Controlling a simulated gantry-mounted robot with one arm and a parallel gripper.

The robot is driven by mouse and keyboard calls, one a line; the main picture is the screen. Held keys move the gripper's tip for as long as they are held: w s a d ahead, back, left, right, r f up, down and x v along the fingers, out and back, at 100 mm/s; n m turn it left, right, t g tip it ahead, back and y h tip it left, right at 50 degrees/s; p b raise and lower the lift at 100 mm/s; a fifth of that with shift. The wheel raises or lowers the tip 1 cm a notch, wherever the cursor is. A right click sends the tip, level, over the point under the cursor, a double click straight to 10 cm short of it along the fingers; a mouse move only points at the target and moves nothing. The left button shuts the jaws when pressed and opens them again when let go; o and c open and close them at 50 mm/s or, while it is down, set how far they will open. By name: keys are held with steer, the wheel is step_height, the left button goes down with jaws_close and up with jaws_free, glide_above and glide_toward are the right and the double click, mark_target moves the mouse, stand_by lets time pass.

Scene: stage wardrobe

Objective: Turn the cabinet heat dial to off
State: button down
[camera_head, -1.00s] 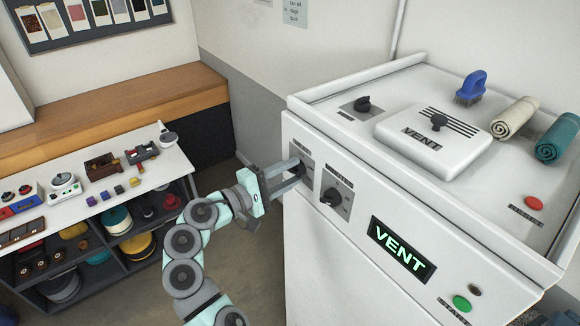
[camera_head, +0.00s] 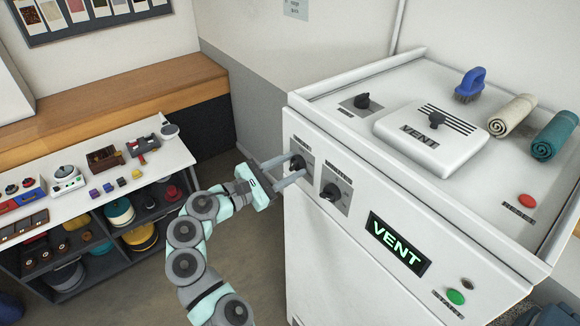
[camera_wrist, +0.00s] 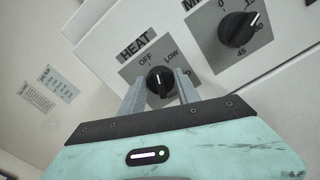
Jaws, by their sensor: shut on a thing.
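The heat dial (camera_wrist: 160,82) is a round black knob with a white pointer line, on a grey plate marked HEAT (camera_wrist: 135,47) in the wrist view. OFF and LOW show above the knob; other marks are partly hidden by a finger. The pointer stands nearly upright in the picture, toward the space between OFF and LOW. My gripper (camera_wrist: 161,88) has one grey finger on each side of the knob and is shut on it. In the head view, my gripper (camera_head: 294,169) reaches the heat dial (camera_head: 298,161) on the white cabinet's (camera_head: 315,240) front.
A second black dial (camera_head: 331,191) sits just right, also in the wrist view (camera_wrist: 238,29). A lit VENT display (camera_head: 398,245) and green button (camera_head: 456,297) are farther right. A blue brush (camera_head: 470,84) and rolled towels lie on top. A cluttered shelf (camera_head: 95,196) stands left.

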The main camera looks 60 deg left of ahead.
steer(key=shift+r+n, duration=0.1)
steer(key=shift+n, duration=2.2)
steer(key=shift+a, duration=0.1)
steer(key=c, duration=0.9)
jaws_free()
steer(key=shift+s, duration=0.1)
steer(key=s+d+b, duration=0.2)
steer(key=s+b, duration=0.1)
steer(key=s, duration=0.7)
steer(key=shift+s, duration=0.2)
